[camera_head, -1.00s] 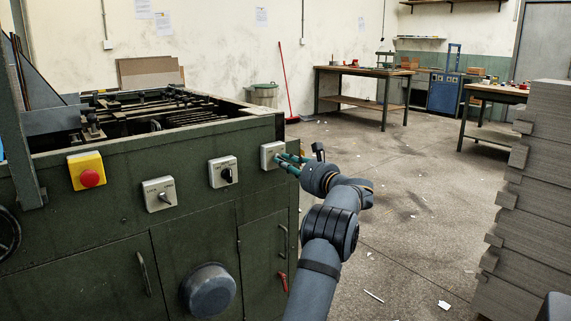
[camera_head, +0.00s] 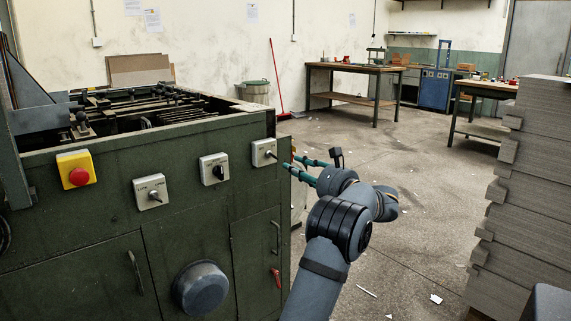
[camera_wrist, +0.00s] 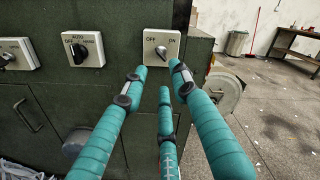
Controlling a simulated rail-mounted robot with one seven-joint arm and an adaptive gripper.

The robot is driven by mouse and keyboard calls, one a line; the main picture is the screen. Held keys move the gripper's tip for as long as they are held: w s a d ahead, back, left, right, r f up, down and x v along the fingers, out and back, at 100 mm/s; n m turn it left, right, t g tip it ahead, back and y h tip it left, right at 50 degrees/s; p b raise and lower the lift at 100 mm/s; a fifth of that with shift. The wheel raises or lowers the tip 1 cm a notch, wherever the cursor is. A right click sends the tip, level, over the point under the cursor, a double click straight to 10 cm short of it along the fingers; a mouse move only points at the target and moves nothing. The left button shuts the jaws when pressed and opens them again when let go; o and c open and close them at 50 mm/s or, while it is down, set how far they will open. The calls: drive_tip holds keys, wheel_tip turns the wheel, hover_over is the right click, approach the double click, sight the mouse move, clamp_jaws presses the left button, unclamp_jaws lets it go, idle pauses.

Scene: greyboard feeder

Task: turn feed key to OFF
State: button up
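A pale switch plate (camera_head: 264,152) with a small key-like lever sits at the right end of the green machine's front. In the wrist view this plate (camera_wrist: 152,46) reads OFF at left and ON at right; its lever (camera_wrist: 161,51) is small and its exact setting is hard to tell. I see no readable "feed" label. My gripper (camera_head: 291,162) is just right of the plate, apart from it in the head view. In the wrist view its teal fingers (camera_wrist: 160,76) are spread and empty, their tips below and in front of the plate.
A black-knob selector (camera_head: 214,169), another lever switch plate (camera_head: 153,191) and a red stop button on a yellow box (camera_head: 77,175) lie to the left on the machine (camera_head: 100,225). A tall greyboard stack (camera_head: 530,190) stands at right. Open floor (camera_head: 420,210) lies between.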

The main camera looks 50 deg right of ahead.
sight(269, 156)
drive_tip(key=v, duration=0.2)
drive_tip(key=shift+s, duration=0.3)
drive_tip(key=x, duration=1.2)
drive_tip(key=shift+w, duration=0.1)
drive_tip(key=shift+a, duration=0.1)
